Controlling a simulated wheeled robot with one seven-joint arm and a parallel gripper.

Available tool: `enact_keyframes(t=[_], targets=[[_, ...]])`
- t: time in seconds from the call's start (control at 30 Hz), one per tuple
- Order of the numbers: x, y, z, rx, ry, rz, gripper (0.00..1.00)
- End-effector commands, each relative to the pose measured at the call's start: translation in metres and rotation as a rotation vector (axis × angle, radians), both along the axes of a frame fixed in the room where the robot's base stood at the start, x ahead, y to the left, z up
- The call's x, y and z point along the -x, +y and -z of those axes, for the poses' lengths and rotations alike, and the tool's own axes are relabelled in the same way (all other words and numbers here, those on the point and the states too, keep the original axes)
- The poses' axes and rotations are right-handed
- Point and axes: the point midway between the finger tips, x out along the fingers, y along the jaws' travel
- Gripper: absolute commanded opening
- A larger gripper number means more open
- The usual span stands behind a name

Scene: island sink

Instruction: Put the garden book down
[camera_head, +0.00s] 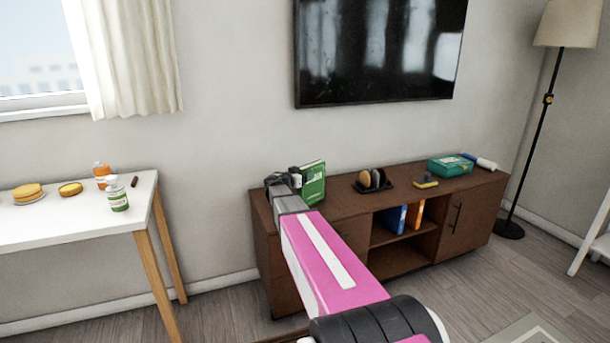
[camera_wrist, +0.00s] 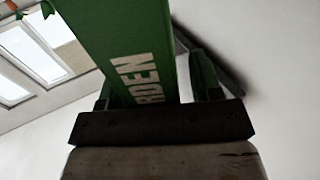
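The green garden book (camera_head: 313,184) is upright at the left end of the brown cabinet (camera_head: 345,206) in the head view. I cannot tell whether its lower edge touches the cabinet top. My gripper (camera_head: 291,181) is at the book's left side, with my arm reaching up from the lower right. In the wrist view the book (camera_wrist: 125,45) fills the space between the fingers of my gripper (camera_wrist: 155,95), with the letters "RDEN" showing. The gripper appears shut on it. The book's lower part is partly hidden in both views.
On the cabinet top are a dark rack with round items (camera_head: 373,181), a small yellow-and-dark item (camera_head: 426,183), a teal box (camera_head: 450,166) and a white-and-blue roll (camera_head: 481,162). Bare top lies between book and rack. A white table (camera_head: 75,222) stands left; a TV (camera_head: 380,50) hangs above.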

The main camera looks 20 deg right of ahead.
Motion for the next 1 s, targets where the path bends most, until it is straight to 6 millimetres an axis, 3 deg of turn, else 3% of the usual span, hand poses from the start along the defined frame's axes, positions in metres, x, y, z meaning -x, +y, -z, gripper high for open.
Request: enact_keyframes(t=[0.37,1.0], targets=[[0.001,0.002,-0.003,0.000,0.000,-0.001,0.59],[0.046,0.099,-0.003,0.000,0.000,-0.002,0.59]])
